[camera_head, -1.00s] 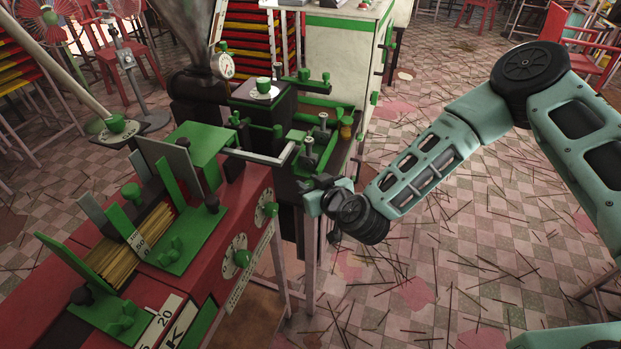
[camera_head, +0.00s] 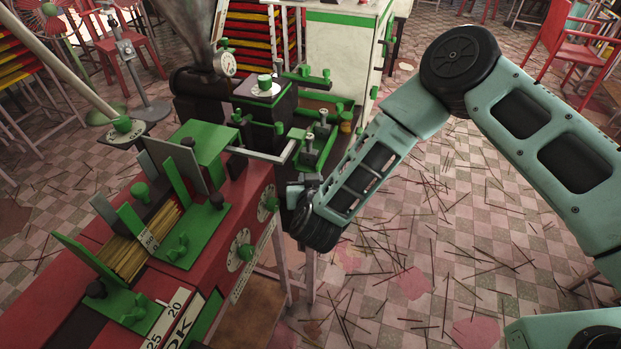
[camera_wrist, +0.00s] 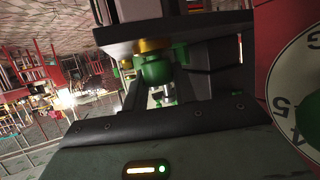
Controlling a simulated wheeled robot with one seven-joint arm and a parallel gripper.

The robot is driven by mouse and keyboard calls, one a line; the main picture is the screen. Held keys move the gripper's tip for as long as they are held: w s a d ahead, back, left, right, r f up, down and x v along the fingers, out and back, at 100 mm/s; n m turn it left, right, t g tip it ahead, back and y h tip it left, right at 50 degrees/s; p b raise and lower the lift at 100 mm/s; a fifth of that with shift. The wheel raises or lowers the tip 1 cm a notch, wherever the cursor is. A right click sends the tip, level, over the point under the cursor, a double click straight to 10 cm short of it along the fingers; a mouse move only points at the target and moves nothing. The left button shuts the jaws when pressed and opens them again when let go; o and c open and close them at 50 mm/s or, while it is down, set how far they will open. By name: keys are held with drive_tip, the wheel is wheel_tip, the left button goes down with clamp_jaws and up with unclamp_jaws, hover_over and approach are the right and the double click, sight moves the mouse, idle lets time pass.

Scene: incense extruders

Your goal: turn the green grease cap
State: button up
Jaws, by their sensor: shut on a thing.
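The green grease cap (camera_wrist: 155,69) shows in the wrist view, under a brass-coloured collar (camera_wrist: 152,45) on the underside of a dark block. My gripper (camera_wrist: 158,88) is shut on the cap, with one dark finger on either side. Small metallic parts show between the fingers, too small to make out. In the head view my wrist is at the near end of the dark extruder bench (camera_head: 325,165). There the wrist hides the cap, and the fingertips cannot be made out.
A red machine with numbered dials and green knobs (camera_head: 245,252) stands close left of my wrist; one dial (camera_wrist: 296,100) fills the wrist view's right edge. The tiled floor at right has scattered sticks.

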drive_tip(key=shift+f, duration=0.2)
drive_tip(key=o, duration=1)
drive_tip(key=shift+r, duration=0.1)
drive_tip(key=v, duration=1.7)
drive_tip(key=shift+b, duration=0.4)
drive_tip(key=shift+s+d, duration=0.1)
